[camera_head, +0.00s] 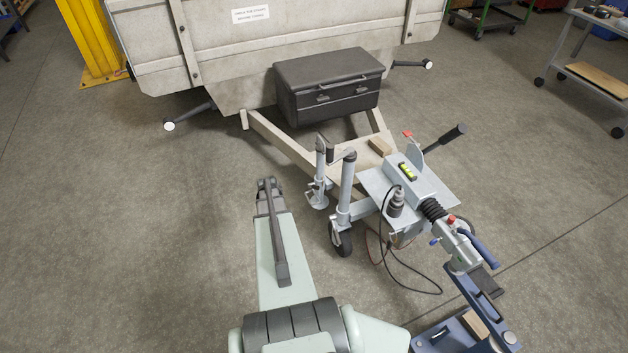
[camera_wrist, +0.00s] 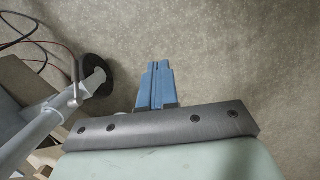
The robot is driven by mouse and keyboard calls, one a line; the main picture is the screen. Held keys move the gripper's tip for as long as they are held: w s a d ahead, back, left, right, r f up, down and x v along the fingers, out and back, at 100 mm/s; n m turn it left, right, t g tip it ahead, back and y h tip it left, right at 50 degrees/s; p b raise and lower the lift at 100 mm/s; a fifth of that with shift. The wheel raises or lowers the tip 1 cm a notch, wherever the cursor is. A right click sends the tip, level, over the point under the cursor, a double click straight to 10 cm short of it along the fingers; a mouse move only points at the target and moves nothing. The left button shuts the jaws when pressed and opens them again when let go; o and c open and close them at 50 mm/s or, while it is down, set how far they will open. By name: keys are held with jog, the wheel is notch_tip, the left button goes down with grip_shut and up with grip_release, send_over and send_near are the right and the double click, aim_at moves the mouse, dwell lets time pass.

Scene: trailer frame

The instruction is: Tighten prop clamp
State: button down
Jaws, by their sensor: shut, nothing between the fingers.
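My gripper (camera_head: 268,182) is at the upper end of my pale green arm, over bare floor left of the trailer's drawbar. In the wrist view its blue fingers (camera_wrist: 157,72) are together and empty. A grey prop leg (camera_head: 320,165) with a flat round foot stands just right of my gripper, apart from it. Beside it is the jockey wheel post (camera_head: 347,185) with a black wheel (camera_head: 341,243). In the wrist view a tube (camera_wrist: 35,135) with a small lever (camera_wrist: 75,85) and a dark wheel (camera_wrist: 97,72) lie left of the fingers. I cannot tell which lever is the prop clamp.
The beige drawbar (camera_head: 280,142) and black toolbox (camera_head: 330,85) are ahead. The coupling (camera_head: 455,245) and a loose black cable (camera_head: 410,285) are at right. The floor (camera_head: 120,250) at left is clear.

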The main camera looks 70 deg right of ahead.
jog(key=d+r+n+h, duration=0.1)
jog(key=d+r, duration=0.2)
jog(key=d, duration=1.4)
jog(key=d+r+n+h, duration=0.1)
jog(key=d+r, duration=0.2)
jog(key=d, duration=1.5)
jog(key=shift+w+d+t, duration=0.2)
jog(key=shift+w+t, duration=0.1)
jog(key=shift+w, duration=0.05)
jog(key=shift+f, duration=0.15)
send_over(314, 186)
jog(key=f, duration=1.2)
jog(key=shift+w+d, duration=0.35)
jog(key=shift+s+a+f, duration=0.15)
jog(key=shift+s+f, duration=0.1)
jog(key=shift+f, duration=0.1)
